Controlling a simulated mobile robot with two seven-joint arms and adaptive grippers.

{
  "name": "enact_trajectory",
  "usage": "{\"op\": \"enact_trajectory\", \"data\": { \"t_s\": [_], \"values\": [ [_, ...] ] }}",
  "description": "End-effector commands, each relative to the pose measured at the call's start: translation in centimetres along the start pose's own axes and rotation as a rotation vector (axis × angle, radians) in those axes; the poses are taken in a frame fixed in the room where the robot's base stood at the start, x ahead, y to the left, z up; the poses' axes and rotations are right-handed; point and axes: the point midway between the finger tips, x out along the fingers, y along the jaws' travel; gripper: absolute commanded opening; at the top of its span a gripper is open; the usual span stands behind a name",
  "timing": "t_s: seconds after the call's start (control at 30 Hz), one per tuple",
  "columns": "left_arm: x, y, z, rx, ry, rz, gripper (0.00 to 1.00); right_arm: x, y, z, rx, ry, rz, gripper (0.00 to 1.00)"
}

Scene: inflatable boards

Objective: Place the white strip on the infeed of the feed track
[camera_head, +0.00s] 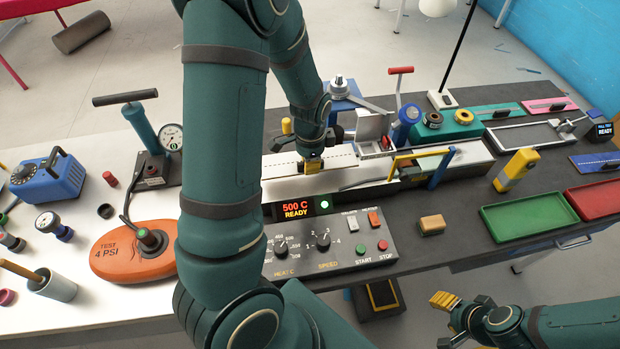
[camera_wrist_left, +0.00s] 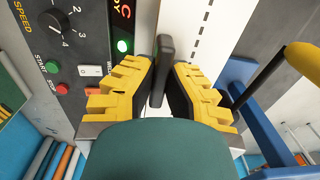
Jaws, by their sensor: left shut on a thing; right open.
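The white strip (camera_head: 337,157), marked with a black dashed line, lies along the white feed track (camera_head: 350,178) behind the control panel. It also shows in the left wrist view (camera_wrist_left: 199,38). My left gripper (camera_head: 312,166) points down over the strip. In the left wrist view its yellow fingers (camera_wrist_left: 163,90) are closed around a dark grey upright tab (camera_wrist_left: 165,62). I cannot tell whether the tab is joined to the strip, or whether the strip touches the track. My right gripper (camera_head: 452,318) is open and empty at the lower right, away from the track.
The control panel (camera_head: 330,246) with knobs and a lit 500 C READY display (camera_head: 296,211) stands in front of the track. A blue-and-yellow frame (camera_head: 437,170) stands over the track's right part. A green tray (camera_head: 528,221) lies at right. My left arm hides part of the bench.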

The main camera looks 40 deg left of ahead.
Motion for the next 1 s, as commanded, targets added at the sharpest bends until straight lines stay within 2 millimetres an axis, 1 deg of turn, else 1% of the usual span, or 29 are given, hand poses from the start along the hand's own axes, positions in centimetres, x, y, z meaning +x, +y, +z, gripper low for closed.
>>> {"op": "enact_trajectory", "data": {
  "t_s": [0.03,0.1,0.27,0.33,0.5,0.57,0.63,0.83,0.97,1.0],
  "values": [
    [1.0,0.1,0.1,-0.002,-0.002,0.002,0.0,0.2,0.1,0.0,0.0,0.0,0.0,0.47],
    [1.7,0.1,0.1,0.0,-0.002,0.002,0.0,0.3,0.1,0.0,0.0,0.0,0.001,0.47],
    [2.5,0.1,0.0,0.0,0.0,0.0,0.0,0.3,0.1,0.0,0.0,0.0,0.001,0.47],
    [3.1,0.1,0.0,0.0,-0.001,0.001,0.0,0.4,0.1,0.1,0.0,0.0,0.001,0.47],
    [5.6,0.2,0.0,0.0,-0.002,0.002,0.0,0.8,0.3,0.1,0.0,0.0,0.002,0.47],
    [6.2,0.2,0.0,0.0,-0.001,0.001,0.0,0.9,0.3,0.1,0.0,0.0,0.002,0.47],
    [6.5,0.2,0.0,0.0,0.001,0.0,0.0,0.9,0.3,0.1,0.0,0.0,0.002,0.47],
    [6.4,0.2,0.0,0.0,0.001,-0.001,0.0,0.9,0.3,0.1,0.0,0.0,0.002,0.47],
    [6.8,0.2,0.0,0.0,0.001,-0.001,0.0,1.2,0.4,0.2,0.0,0.0,0.002,0.47],
    [6.7,0.2,0.0,0.0,0.001,0.0,0.23,1.2,0.4,0.2,0.0,0.0,0.002,0.47]
  ]
}}
